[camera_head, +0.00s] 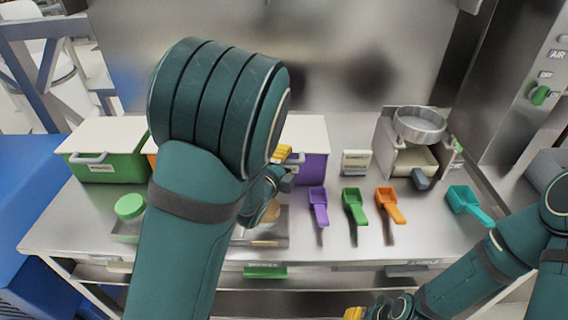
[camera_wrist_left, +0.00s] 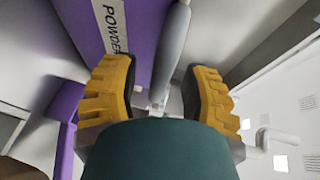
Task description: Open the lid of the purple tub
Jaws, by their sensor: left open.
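The purple tub (camera_head: 315,168) stands at the back of the counter under a flat pale lid (camera_head: 306,130), which looks closed. My left arm hides its left part. My left gripper (camera_head: 284,154) is at the tub's front, with yellow fingertips. In the left wrist view, the left gripper (camera_wrist_left: 160,82) is open, its two fingers apart with a grey bar handle (camera_wrist_left: 171,55) running between them. The tub's purple wall (camera_wrist_left: 143,35) and a POWDER label (camera_wrist_left: 110,25) are close behind. My right gripper (camera_head: 356,313) is low at the bottom edge, partly cut off; its opening is unclear.
A green tub (camera_head: 105,170) with a pale lid stands at the left, with a mostly hidden orange one beside it. Purple (camera_head: 318,207), green (camera_head: 354,206), orange (camera_head: 391,206) and teal (camera_head: 468,205) scoops lie in front. A scale with a round pan (camera_head: 419,125) stands back right.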

